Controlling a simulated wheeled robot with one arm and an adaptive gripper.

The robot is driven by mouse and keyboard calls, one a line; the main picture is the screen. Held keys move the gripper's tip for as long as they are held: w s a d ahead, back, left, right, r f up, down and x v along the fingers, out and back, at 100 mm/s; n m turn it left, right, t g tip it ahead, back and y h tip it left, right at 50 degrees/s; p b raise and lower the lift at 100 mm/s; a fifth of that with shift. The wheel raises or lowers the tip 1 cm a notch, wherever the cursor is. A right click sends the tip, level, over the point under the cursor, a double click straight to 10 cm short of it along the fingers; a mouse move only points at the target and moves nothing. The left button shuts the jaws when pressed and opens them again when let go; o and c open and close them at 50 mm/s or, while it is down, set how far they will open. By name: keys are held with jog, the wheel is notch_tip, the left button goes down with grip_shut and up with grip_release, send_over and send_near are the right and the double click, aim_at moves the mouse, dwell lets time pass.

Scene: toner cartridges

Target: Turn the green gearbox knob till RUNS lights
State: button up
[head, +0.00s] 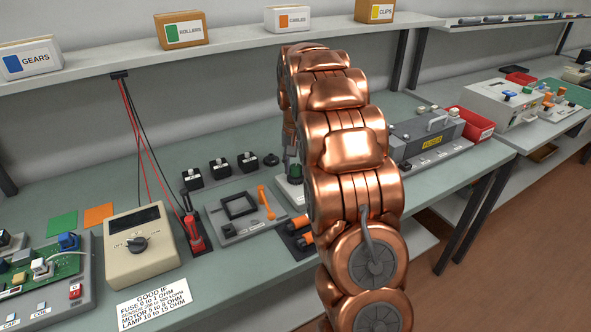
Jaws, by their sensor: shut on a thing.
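My copper arm reaches across the bench in the head view and covers much of its middle. Past its left edge, part of my gripper (291,160) shows as a dark grey shape pointing down. It is shut on a small green knob (296,171), of which only a sliver shows. The knob stands on a pale unit (288,190), taken to be the gearbox, mostly hidden behind my arm. No RUNS light can be made out.
A beige meter (142,246) with a dial and red and black probes (195,232) stand at left. A grey fixture with an orange lever (266,202) is near the gripper. A grey machine (428,135) stands right of my arm. A shelf runs above.

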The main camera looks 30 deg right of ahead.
aim_at(295, 167)
jog(key=m+b, duration=0.1)
jog(key=m, duration=0.2)
jog(key=shift+m, duration=0.3)
jog(key=shift+w+m, duration=0.1)
jog(key=shift+m, duration=1.4)
jog(key=o, duration=1.2)
jog(key=shift+c, duration=0.2)
jog(key=shift+r, duration=0.1)
notch_tip(295, 167, up, 12)
